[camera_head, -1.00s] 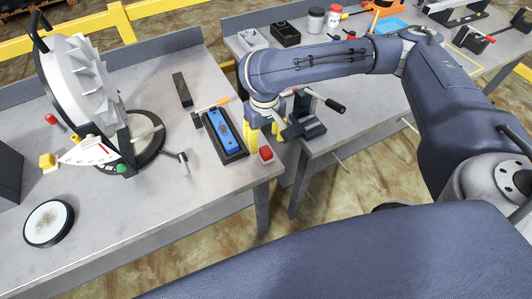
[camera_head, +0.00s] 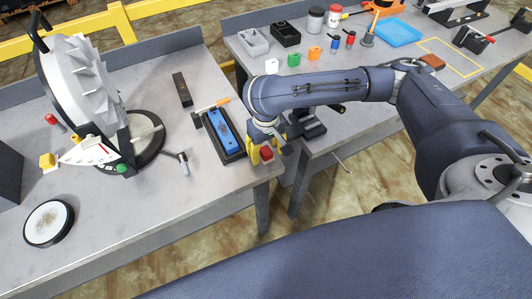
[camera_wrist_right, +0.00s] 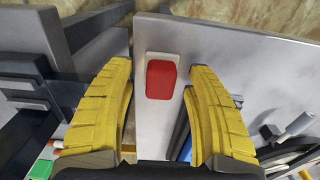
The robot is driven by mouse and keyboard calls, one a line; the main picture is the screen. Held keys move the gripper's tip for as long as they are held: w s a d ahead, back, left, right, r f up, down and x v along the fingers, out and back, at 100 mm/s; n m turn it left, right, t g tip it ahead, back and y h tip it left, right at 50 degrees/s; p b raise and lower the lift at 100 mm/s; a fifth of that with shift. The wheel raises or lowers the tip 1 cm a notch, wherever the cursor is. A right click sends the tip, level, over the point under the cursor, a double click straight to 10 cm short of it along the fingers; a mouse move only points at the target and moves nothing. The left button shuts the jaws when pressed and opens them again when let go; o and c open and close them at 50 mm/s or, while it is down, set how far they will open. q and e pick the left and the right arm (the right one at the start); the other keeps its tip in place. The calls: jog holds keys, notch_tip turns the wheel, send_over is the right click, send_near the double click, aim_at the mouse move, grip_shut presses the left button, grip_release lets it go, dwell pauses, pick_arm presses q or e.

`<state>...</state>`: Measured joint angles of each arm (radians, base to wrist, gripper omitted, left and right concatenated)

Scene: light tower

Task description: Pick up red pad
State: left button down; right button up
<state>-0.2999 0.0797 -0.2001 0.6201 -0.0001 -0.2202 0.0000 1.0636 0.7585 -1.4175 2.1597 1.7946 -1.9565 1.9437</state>
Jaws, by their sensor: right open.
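The red pad (camera_head: 267,155) lies near the right edge of the left table, beside the black tray with a blue block. In the right wrist view the red pad (camera_wrist_right: 161,80) has a pale base and lies between the open yellow fingers, not touched by either. My right gripper (camera_head: 261,157) is open, pointing down around the pad. Its yellow fingers also show in the right wrist view (camera_wrist_right: 160,85). My left gripper does not show.
The blue block (camera_head: 225,132) in its black tray lies just left of the gripper. The table edge and a gap to the right table (camera_head: 370,120) are close by. A dark vise (camera_head: 306,124) stands on that table. A white wheel machine (camera_head: 80,85) stands farther left.

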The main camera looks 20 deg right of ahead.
aim_at(266, 151)
jog(key=shift+f, duration=0.1)
grip_shut()
dwell(0.5)
notch_tip(266, 151, up, 20)
dwell(1.0)
jog(key=c, duration=0.7)
grip_release()
jog(key=shift+c, duration=0.2)
grip_shut()
